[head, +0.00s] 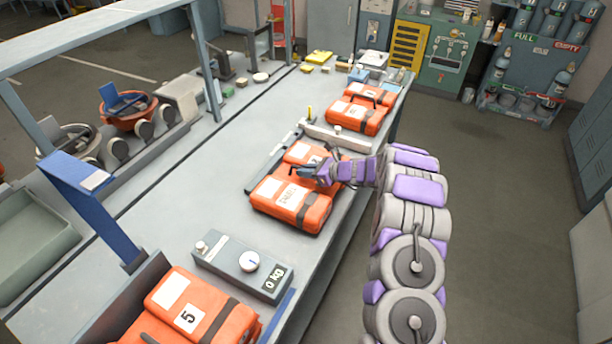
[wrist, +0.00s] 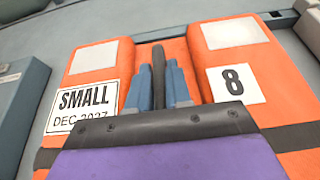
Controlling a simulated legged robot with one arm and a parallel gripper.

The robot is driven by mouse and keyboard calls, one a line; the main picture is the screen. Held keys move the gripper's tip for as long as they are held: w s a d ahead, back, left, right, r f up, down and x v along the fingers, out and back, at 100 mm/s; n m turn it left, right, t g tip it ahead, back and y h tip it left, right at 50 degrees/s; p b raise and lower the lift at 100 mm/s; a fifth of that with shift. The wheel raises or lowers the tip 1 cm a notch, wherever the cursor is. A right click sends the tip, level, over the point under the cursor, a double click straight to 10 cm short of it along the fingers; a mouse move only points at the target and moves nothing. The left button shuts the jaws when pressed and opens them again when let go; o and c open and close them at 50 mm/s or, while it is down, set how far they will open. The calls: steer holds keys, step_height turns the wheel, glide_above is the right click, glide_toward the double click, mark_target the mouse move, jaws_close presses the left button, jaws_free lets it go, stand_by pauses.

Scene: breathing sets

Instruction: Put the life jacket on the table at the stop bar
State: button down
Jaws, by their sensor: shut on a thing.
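An orange life jacket (head: 279,205) lies on the grey table (head: 345,215), label side up, and appears to rest on it. In the wrist view, the life jacket (wrist: 107,60) shows "SMALL", a date and the number 8. My gripper (head: 307,172) is over its middle. The blue fingers (wrist: 158,80) are shut on the black handle strap between its two halves. A pale bar (head: 345,140) lies across the table just beyond the jacket, and a grey-green strip (head: 268,167) runs along its left side. I cannot tell which is the stop bar.
A grey scale (head: 240,265) reading "0 kg" stands nearer on the table. An orange jacket numbered 5 (head: 170,300) lies in front, and another orange pack (head: 355,110) lies beyond the pale bar. A blue post (head: 97,210) stands at left. Floor to the right is clear.

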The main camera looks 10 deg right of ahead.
steer(key=shift+f, duration=0.8)
steer(key=c, duration=1.1)
jaws_free()
steer(key=shift+o, duration=0.2)
steer(key=shift+d+r, duration=0.1)
